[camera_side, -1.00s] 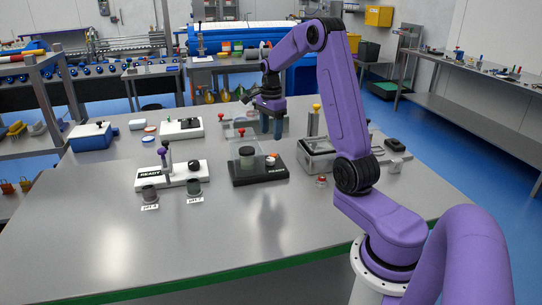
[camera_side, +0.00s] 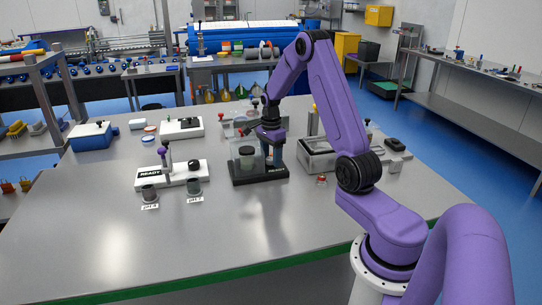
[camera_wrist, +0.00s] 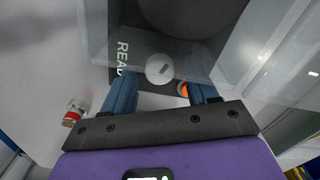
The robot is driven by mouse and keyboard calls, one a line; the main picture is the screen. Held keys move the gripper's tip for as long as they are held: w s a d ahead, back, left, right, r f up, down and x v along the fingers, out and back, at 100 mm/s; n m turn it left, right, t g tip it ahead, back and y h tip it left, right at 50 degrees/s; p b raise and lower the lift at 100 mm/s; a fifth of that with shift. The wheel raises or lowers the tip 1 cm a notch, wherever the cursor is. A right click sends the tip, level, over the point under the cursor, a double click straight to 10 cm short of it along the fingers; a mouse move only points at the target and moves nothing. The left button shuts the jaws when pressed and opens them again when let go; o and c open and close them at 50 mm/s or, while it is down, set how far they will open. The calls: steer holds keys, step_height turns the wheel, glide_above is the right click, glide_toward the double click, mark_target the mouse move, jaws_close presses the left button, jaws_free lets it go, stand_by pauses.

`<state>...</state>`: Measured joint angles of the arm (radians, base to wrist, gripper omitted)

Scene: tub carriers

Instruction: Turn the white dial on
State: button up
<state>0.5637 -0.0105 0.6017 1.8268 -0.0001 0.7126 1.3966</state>
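The white dial (camera_wrist: 159,69) is a round pale knob with a dark mark, on a dark base (camera_side: 254,180) lettered READY. My gripper (camera_wrist: 160,90) is open, its two blue fingers apart, with the dial between and slightly beyond them in the wrist view. In the side view my gripper (camera_side: 274,158) points down over the right end of the dark base and hides the dial. I cannot tell whether the fingertips touch it. A small orange lamp (camera_wrist: 184,90) shows beside the dial. A clear box with a dark jar (camera_side: 246,156) stands on the base's left part.
A white base with a black dial (camera_side: 194,166) and a lever stands to the left, with two dark cups (camera_side: 194,187) in front. A metal tub (camera_side: 317,160) is close on the right. A red-topped button (camera_wrist: 72,116) lies nearby. The front of the table is clear.

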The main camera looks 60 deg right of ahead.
steer(key=c, duration=1)
steer(key=shift+n, duration=0.8)
steer(key=o, duration=1.1)
steer(key=shift+c, duration=0.2)
